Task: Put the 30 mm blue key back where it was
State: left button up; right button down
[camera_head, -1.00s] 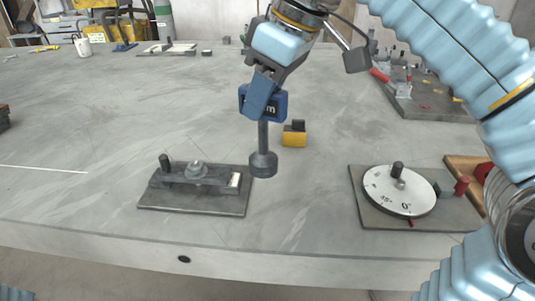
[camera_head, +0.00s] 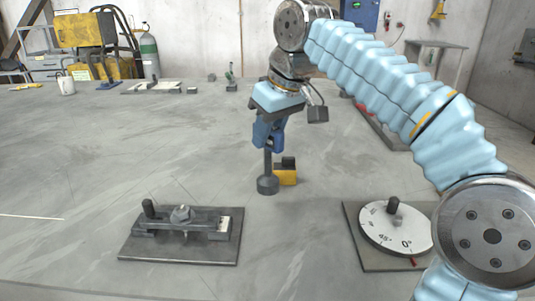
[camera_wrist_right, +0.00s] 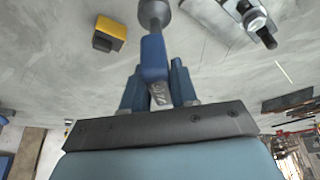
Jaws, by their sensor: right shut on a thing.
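The blue key (camera_head: 268,186) hangs upright from my right gripper (camera_head: 268,140), shaft down, with a dark round socket at its lower end. In the right wrist view the key's shaft and socket (camera_wrist_right: 154,14) point away beyond my gripper (camera_wrist_right: 155,80). In the head view the socket overlaps the left edge of a yellow and black block; I cannot tell if the socket touches the table. My left gripper is out of view.
A clamp fixture on a dark plate (camera_head: 215,250) lies front left. A white dial (camera_head: 378,236) on a plate stands front right, partly behind my arm. The yellow and black block (camera_head: 287,178) is close by the key. The grey table (camera_head: 120,150) is clear in the middle left.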

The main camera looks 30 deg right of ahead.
aim_at(268, 152)
jog(key=f, duration=0.1)
jog(key=w+f, duration=0.1)
jog(key=f+b, duration=0.1)
jog(key=f, duration=0.1)
jog(key=shift+w+d, duration=0.25)
jog(key=shift+d, duration=0.15)
jog(key=shift+f, duration=0.45)
jog(key=shift+f, duration=0.2)
jog(key=c, duration=0.9)
grip_release()
